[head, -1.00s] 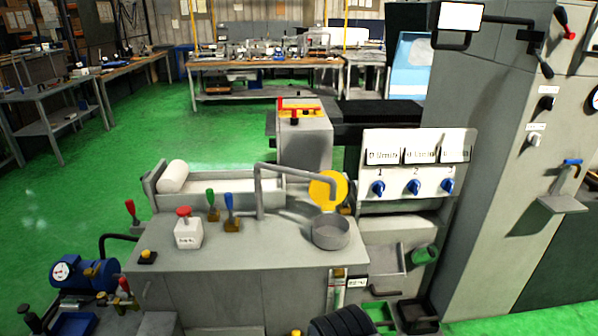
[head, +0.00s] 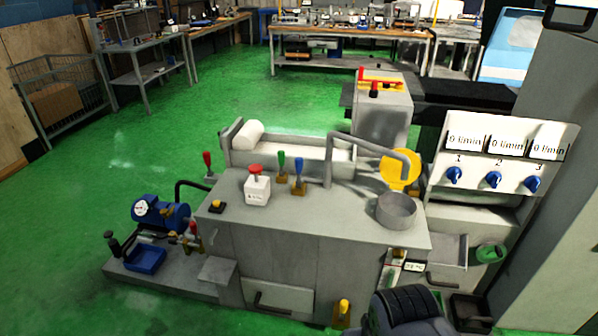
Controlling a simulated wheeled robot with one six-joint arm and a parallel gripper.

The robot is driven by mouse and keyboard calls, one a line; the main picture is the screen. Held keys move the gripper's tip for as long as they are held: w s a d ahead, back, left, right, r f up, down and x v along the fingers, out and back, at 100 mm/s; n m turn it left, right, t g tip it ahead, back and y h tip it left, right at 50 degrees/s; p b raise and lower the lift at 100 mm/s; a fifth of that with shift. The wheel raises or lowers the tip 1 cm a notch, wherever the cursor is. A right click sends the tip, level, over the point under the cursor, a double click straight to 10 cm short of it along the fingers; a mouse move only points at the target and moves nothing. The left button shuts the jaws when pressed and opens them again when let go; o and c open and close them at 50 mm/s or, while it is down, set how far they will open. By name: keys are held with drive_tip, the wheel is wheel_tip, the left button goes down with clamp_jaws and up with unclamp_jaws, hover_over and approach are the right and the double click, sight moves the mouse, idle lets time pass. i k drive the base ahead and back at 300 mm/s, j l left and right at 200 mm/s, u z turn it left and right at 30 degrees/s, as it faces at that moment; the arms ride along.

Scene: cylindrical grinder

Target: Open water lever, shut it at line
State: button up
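The grey tank (head: 330,235) stands in the middle, with a blue-handled lever (head: 298,172) and a green-handled lever (head: 281,165) upright side by side on its top. A red-handled lever (head: 208,163) stands at its left rear. No label shows which is the water lever. A bent grey spout pipe (head: 370,140) reaches over a round grey pot (head: 397,211). A narrow upright gauge (head: 391,277) is on the tank's front right; any line on it is too small to make out. My gripper is not in view; a dark ribbed part at the bottom seems to be my arm.
A white box with a red button (head: 257,187) sits on the tank top. A blue pump (head: 160,213) stands left on a low base. A panel with blue knobs and "0 l/min" displays (head: 500,147) is at right. Green floor (head: 100,180) is clear at left.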

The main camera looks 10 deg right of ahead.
sight(298, 161)
drive_tip(key=i+j+z, duration=0.2)
drive_tip(key=i+j, duration=0.2)
drive_tip(key=i+j+z, duration=0.2)
drive_tip(key=i+j, duration=0.35)
drive_tip(key=i+j+z, duration=0.2)
drive_tip(key=i+j, duration=0.2)
drive_tip(key=j, duration=0.15)
